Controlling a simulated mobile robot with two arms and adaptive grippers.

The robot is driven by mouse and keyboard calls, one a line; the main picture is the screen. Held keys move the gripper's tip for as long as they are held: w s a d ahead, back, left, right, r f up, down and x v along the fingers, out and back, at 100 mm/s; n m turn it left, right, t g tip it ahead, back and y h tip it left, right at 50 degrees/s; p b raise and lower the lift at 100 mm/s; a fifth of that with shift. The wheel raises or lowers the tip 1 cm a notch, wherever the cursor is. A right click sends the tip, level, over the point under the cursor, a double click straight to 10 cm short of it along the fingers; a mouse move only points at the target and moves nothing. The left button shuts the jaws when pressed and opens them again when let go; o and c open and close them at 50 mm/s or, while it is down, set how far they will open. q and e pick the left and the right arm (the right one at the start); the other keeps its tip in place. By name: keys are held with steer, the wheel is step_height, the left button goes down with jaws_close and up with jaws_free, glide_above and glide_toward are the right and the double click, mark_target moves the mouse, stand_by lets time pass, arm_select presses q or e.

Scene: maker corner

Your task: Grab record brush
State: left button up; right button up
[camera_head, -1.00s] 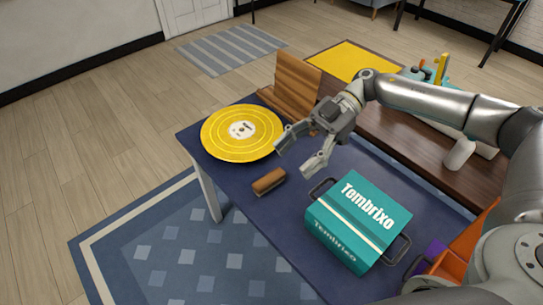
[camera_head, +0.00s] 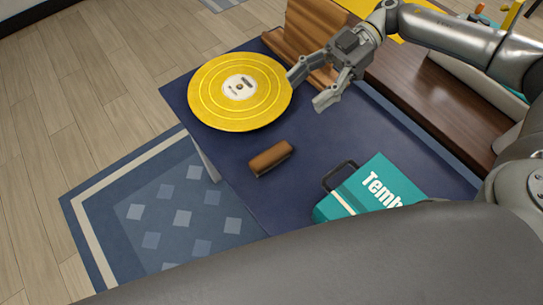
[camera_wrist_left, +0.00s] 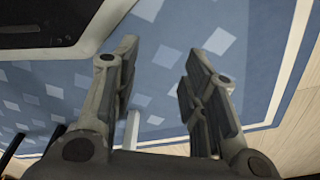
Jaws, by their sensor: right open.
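The record brush (camera_head: 270,157), a small brown block with a dark underside, lies on the dark blue table (camera_head: 225,165) near its front left edge. My right gripper (camera_head: 309,90) is open and empty. It is above the table, beyond the brush and to its right, apart from it. In the left wrist view my left gripper (camera_wrist_left: 158,95) is open with nothing between its fingers. Beyond the fingers are the blue rug and a pale table leg. The brush does not show in that view.
A yellow record (camera_head: 240,88) lies behind the brush. A wooden stand (camera_head: 307,40) is at the table's back. A teal case (camera_head: 372,190) with a dark handle is right of the brush, partly hidden by my arm. A patterned rug (camera_head: 150,215) lies on the floor.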

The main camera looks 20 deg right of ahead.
step_height(320, 180, down, 7)
steer(key=b, duration=1.2)
glide_toward(269, 156)
steer(key=shift+w+d+r, duration=0.15)
steer(key=shift+w+d, duration=0.4)
steer(key=shift+d, duration=0.15)
steer(key=x, duration=0.6)
steer(key=shift+s, duration=0.1)
steer(key=b+x, duration=0.1)
steer(key=x, duration=0.4)
steer(key=shift+s+r, duration=0.15)
steer(key=shift+r, duration=0.05)
arm_select(q)
steer(key=w+d+r+t, duration=0.1)
steer(key=w+r, duration=0.8)
steer(key=shift+w+d+r, duration=0.2)
steer(key=shift+r, duration=0.1)
arm_select(e)
steer(key=shift+c, duration=0.3)
steer(key=c, duration=1.1)
steer(key=shift+o, duration=0.2)
steer(key=shift+r, duration=0.15)
